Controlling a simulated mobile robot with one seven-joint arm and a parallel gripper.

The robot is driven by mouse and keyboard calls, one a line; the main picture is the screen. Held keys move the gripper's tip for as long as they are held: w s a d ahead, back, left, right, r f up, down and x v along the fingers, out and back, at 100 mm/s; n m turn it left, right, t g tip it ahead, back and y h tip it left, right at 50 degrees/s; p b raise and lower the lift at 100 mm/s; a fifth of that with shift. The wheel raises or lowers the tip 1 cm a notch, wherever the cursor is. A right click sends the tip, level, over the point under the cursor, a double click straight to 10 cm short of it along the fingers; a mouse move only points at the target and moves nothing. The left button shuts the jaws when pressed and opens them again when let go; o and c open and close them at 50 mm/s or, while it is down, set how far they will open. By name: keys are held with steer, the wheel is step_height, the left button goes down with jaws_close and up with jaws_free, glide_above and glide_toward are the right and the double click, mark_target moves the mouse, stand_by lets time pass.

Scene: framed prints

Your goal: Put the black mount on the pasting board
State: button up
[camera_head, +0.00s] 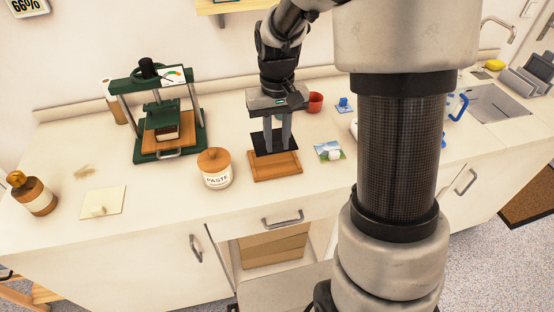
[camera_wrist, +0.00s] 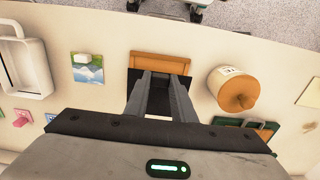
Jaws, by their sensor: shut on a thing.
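The black mount (camera_head: 258,144) is a thin dark sheet between my fingers. My gripper (camera_head: 278,148) points down and is shut on the mount. The pasting board (camera_head: 276,171) is an orange-brown wooden slab on the white counter. In the wrist view, the board (camera_wrist: 160,61) lies just beyond the mount. The mount overlaps the board's back part in the head view. I cannot tell whether it touches the board or hovers above it.
A paste jar (camera_head: 215,170) with a wooden lid stands left of the board. A small landscape picture (camera_head: 329,151) lies to the right, and a red cup (camera_head: 315,102) stands behind. A green press (camera_head: 160,120) is further left. An open drawer (camera_head: 274,245) sits below the counter.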

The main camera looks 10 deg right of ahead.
step_height(320, 180, down, 8)
steer(key=shift+r+b, duration=0.2)
steer(key=shift+b, duration=0.2)
steer(key=shift+f, duration=0.2)
steer(key=o, duration=1)
